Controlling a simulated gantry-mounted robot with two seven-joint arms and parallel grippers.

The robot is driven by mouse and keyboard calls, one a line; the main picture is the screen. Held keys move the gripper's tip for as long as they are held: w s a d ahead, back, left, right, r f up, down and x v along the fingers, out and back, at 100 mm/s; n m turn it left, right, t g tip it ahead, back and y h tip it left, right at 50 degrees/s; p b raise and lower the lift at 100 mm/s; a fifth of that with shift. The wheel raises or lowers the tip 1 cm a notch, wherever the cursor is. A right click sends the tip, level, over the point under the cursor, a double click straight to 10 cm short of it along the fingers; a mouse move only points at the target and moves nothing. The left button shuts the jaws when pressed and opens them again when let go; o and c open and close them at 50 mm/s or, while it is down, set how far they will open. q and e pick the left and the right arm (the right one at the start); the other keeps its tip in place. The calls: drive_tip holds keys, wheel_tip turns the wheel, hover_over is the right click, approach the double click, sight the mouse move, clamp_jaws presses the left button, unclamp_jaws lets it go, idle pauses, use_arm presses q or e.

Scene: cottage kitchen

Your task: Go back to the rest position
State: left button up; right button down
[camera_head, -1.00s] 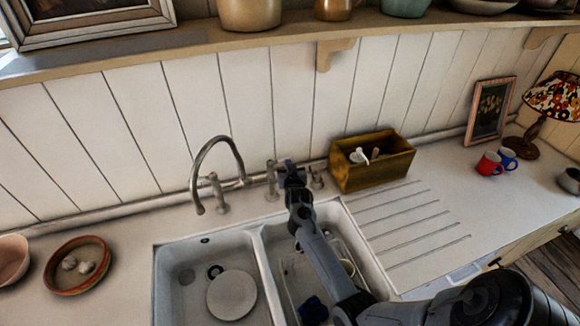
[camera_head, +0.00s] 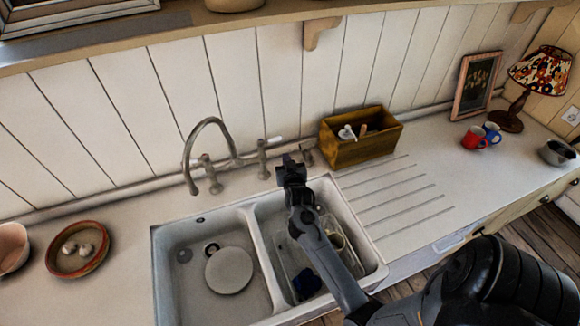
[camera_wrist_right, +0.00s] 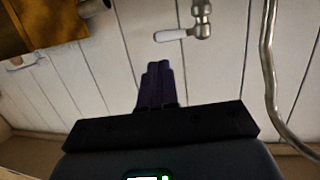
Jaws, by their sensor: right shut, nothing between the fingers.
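My right gripper (camera_head: 291,170) is dark grey and hangs above the back edge of the right sink basin (camera_head: 370,262), close to the tap handles. Its fingers are together with nothing between them. In the right wrist view the shut fingers (camera_wrist_right: 157,84) show in front of the white plank wall (camera_wrist_right: 110,70), with a tap lever (camera_wrist_right: 170,35) beyond them. My right arm reaches in from the lower right across the right basin. My left gripper is in neither view.
A curved metal tap (camera_head: 208,125) stands behind the sink. A wooden box (camera_head: 362,140) is on the counter right of my gripper. A white plate (camera_head: 229,270) lies in the left basin. Red (camera_head: 474,138) and blue mugs (camera_head: 492,131) stand further right. The ribbed drainboard (camera_head: 400,205) is clear.

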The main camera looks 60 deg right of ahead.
drive_tip(key=s+a+r+n+g+y+p, duration=0.2)
drive_tip(key=s+a+n+y+p, duration=0.1)
drive_tip(key=s+a, duration=0.5)
drive_tip(key=s+a+r+n+g+y+p, duration=0.2)
drive_tip(key=s+a+n+y+p, duration=0.2)
drive_tip(key=s+a, duration=0.4)
drive_tip(key=s+a+r+n+g+y+p, duration=0.3)
drive_tip(key=s+a, duration=0.5)
drive_tip(key=a, duration=0.9)
drive_tip(key=shift+a+n+y, duration=0.15)
drive_tip(key=shift+n+y, duration=0.55)
drive_tip(key=shift+y, duration=0.1)
drive_tip(key=shift+s, duration=0.1)
